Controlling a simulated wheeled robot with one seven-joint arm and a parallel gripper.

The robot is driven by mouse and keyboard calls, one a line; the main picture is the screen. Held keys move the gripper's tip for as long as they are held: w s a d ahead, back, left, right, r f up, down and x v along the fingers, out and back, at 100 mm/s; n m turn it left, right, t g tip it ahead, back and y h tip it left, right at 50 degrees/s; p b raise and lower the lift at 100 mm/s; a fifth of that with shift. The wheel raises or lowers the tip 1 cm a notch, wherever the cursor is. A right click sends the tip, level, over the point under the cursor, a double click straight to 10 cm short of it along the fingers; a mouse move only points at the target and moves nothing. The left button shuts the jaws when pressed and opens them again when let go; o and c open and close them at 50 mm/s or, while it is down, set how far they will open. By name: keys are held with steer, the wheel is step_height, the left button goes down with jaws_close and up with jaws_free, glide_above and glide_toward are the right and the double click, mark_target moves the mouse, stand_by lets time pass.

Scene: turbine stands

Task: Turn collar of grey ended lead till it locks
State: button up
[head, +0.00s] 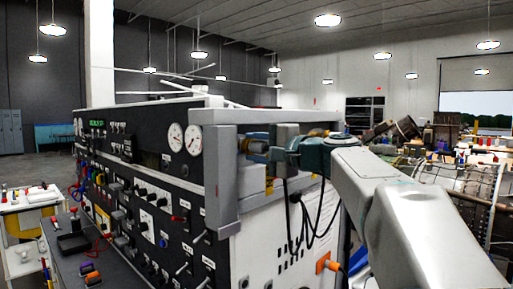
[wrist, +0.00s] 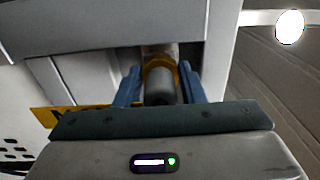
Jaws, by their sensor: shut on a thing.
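In the wrist view, the two blue fingers of my gripper (wrist: 161,88) are closed around a grey cylindrical collar (wrist: 159,87). A yellow ring (wrist: 160,63) sits just behind the collar, towards the panel. In the head view, my gripper (head: 268,148) is at the side of the test stand (head: 283,235), behind its grey corner frame, and the collar is too small to make out clearly there. Dark leads (head: 312,225) hang down the stand's white side below my gripper. The wrist view does not show whether the collar is locked.
The stand's black front panel (head: 150,190) carries gauges, knobs and switches. An orange connector (head: 325,263) is low on the white side. A yellow label (wrist: 75,115) is left of the fingers.

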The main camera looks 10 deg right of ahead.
steer(key=shift+m+p, duration=0.35)
steer(key=shift+m, duration=1.25)
steer(key=o, duration=1)
steer(key=b+v, duration=0.2)
steer(key=v, duration=1.2)
steer(key=shift+b, duration=0.3)
